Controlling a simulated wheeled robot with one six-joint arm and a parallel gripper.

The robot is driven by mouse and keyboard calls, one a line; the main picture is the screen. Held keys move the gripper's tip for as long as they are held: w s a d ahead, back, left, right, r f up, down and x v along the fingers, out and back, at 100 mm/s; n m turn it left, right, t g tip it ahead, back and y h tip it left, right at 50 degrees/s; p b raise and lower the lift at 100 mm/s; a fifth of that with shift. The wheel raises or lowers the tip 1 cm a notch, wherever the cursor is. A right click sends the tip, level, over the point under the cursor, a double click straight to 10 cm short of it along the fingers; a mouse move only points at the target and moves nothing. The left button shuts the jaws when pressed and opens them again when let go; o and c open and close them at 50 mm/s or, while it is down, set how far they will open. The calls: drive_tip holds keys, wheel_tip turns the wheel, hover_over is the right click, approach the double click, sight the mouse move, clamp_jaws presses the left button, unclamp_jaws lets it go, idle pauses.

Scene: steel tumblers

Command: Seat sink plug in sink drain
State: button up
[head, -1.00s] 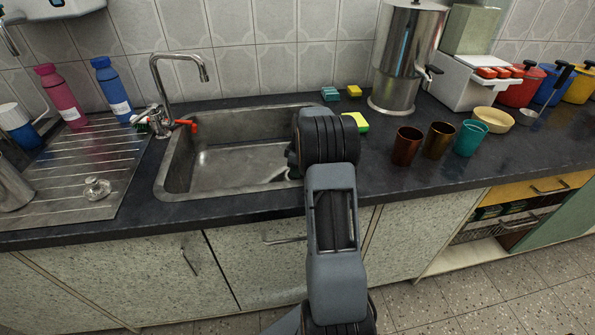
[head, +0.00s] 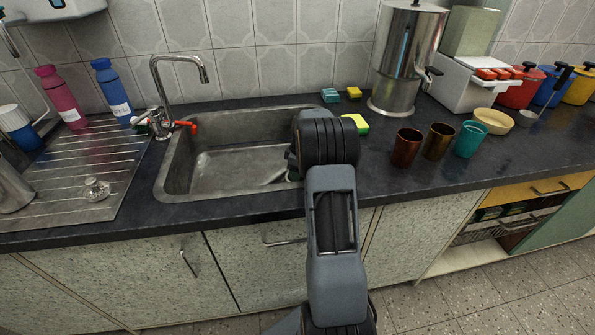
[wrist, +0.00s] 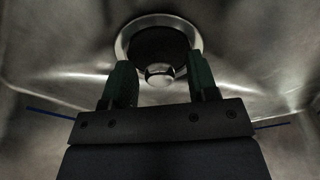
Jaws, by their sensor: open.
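The round metal rim of the sink drain (wrist: 124,37) shows at the top of the wrist view, around a dark centre. My gripper (wrist: 160,68) is open, with its two green fingers apart at the near side of the drain. A small shiny rounded metal piece (wrist: 160,74) sits between the fingers at the drain's near edge. It may be the sink plug's knob, but I cannot tell how it sits or whether a finger touches it. In the head view my arm hides the drain and the gripper at the basin's right end.
The steel basin (head: 215,168) has raised walls. A small shiny knobbed piece (head: 96,189) stands on the draining board (head: 60,172). A tap (head: 163,95) rises behind the basin. Sponges, brown and teal cups and a tall steel urn (head: 405,60) stand to the right.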

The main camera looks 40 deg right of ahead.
wheel_tip(320, 180, up, 12)
drive_tip(key=s+p, duration=0.1)
drive_tip(key=p, duration=0.1)
drive_tip(key=shift+d, duration=0.45)
idle(0.3)
